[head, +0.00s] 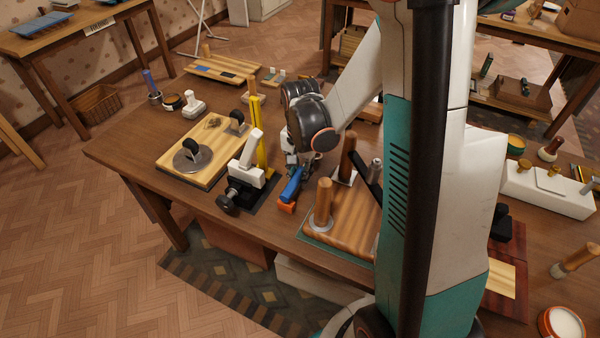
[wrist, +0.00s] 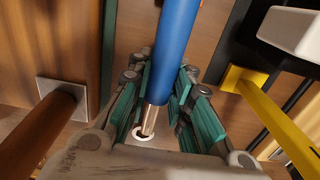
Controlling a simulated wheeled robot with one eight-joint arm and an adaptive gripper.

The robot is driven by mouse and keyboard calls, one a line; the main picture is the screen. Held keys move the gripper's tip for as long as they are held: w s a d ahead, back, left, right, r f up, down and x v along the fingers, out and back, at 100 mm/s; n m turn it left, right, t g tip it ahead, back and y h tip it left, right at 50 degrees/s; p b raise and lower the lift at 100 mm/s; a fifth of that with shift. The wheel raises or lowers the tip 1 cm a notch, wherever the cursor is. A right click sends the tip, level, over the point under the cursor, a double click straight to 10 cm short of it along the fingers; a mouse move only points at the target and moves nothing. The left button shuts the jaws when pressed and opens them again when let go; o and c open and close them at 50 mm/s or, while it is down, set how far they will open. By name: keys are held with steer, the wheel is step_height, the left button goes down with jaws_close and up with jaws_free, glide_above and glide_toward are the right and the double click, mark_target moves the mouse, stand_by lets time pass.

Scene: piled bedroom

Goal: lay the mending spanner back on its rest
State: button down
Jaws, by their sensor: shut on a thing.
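The spanner shows as a blue handle (head: 291,184) in the head view, with an orange piece (head: 287,207) at its lower end. In the wrist view the blue handle (wrist: 175,45) runs between the teal finger pads and a short metal shaft shows at its near end. My gripper (head: 298,166) is shut on it, over the table between the black-based white clamp and the striped board. In the wrist view my gripper (wrist: 165,108) has its pads on both sides of the tool. I cannot tell which piece is the rest.
A white clamp (head: 251,150) on a black base and a yellow post (head: 261,140) stand close on the left. A striped board (head: 340,222) with a wooden peg (head: 323,200) lies on the right. A light board (head: 204,170) sits farther left. The table's front-left is clear.

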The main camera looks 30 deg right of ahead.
mark_target(300, 171)
steer(key=shift+f+b, duration=0.4)
steer(key=shift+f, duration=0.15)
steer(key=c, duration=1.4)
jaws_free()
steer(key=shift+o, duration=0.2)
steer(key=shift+r, duration=0.1)
steer(key=shift+r+p, duration=2.95)
steer(key=shift+r, duration=1)
